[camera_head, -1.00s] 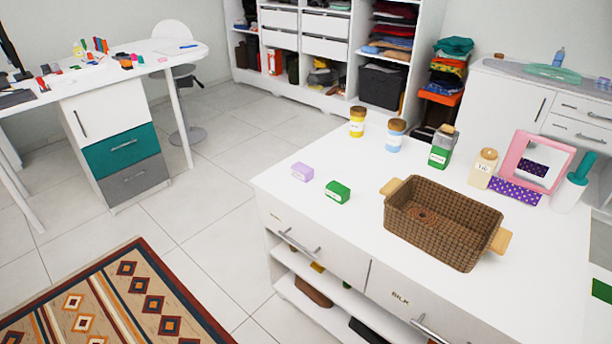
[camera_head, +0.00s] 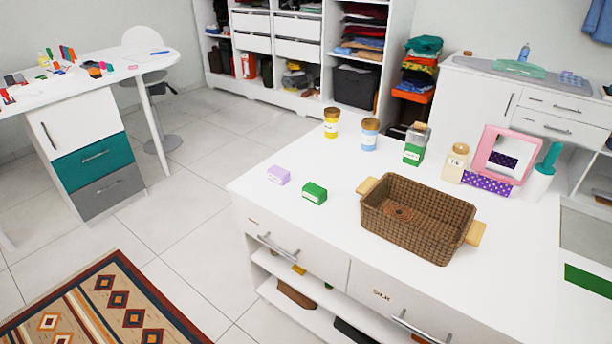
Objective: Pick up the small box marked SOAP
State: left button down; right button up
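Two small boxes lie on the white island top near its left corner: a lilac box (camera_head: 278,175) and a green box (camera_head: 313,193) just right of it. Each has a pale label, too small to read, so I cannot tell which is marked SOAP. They are apart from each other, with clear white surface around them. Neither of my grippers is in view.
A brown wicker basket (camera_head: 418,218) with wooden handles stands right of the boxes. Behind are a yellow jar (camera_head: 331,123), a blue jar (camera_head: 369,134), a green container (camera_head: 416,146), a cream jar (camera_head: 455,163) and a pink-framed mirror (camera_head: 504,156). The island (camera_head: 330,235) has drawers in front.

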aim_at(280, 176)
jog(key=i+j+z, duration=0.15)
jog(key=z, duration=0.35)
jog(key=i+j+z, duration=0.1)
jog(key=j+z, duration=0.15)
jog(key=z, duration=0.2)
jog(key=j+z, duration=0.25)
jog(key=z, duration=0.25)
